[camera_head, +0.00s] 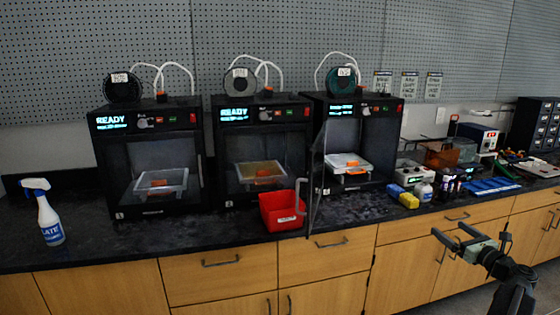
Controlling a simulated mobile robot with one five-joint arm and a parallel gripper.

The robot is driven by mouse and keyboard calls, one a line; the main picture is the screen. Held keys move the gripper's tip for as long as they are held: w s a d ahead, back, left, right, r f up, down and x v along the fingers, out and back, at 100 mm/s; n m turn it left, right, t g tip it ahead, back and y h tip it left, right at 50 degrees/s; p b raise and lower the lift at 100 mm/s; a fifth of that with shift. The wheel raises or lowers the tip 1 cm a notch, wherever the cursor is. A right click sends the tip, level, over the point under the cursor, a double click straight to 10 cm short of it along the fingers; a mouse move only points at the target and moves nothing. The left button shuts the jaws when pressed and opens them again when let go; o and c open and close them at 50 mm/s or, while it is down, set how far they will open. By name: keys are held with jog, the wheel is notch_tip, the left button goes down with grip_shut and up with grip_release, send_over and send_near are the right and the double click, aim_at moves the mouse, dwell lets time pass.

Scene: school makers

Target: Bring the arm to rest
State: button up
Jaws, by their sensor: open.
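My gripper (457,237) is at the lower right of the head view, in front of the wooden cabinet fronts and below the level of the worktop. Its two fingers point left and stand apart, with nothing between them. My arm reaches up to it from the bottom right corner.
Three black printers, left (150,125), middle (262,115) and right (385,120), stand on the dark worktop (180,242). The right printer's door (316,185) is swung open. A red bin (272,213), a spray bottle (47,220) and a yellow block (409,201) stand near the front edge.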

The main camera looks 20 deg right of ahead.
jog(key=w+a+f+n+g+y, duration=0.3)
jog(key=w+a+f+n, duration=0.25)
jog(key=a, duration=0.75)
jog(key=w+a+f+n+g+y, duration=0.2)
jog(key=w+a+f+n+g, duration=0.3)
jog(key=a, duration=0.7)
jog(key=w+a+f+n+g+y, duration=0.1)
jog(key=w+a+f+n+y, duration=0.25)
jog(key=w+a+n, duration=0.65)
jog(key=s+a+f+n+g+h, duration=0.2)
jog(key=s+a+f+n+g, duration=0.3)
jog(key=a, duration=0.6)
jog(key=s+a+f+n+g+h, duration=0.15)
jog(key=s+a+n, duration=0.35)
jog(key=a, duration=0.5)
jog(key=s+a+f+n+g+h, duration=0.25)
jog(key=a+n, duration=0.45)
jog(key=a, duration=0.4)
notch_tip(320, 180, up, 20)
jog(key=p, duration=2.1)
jog(key=shift+d+r, duration=0.15)
jog(key=shift+d, duration=0.1)
jog(key=shift+s, duration=0.1)
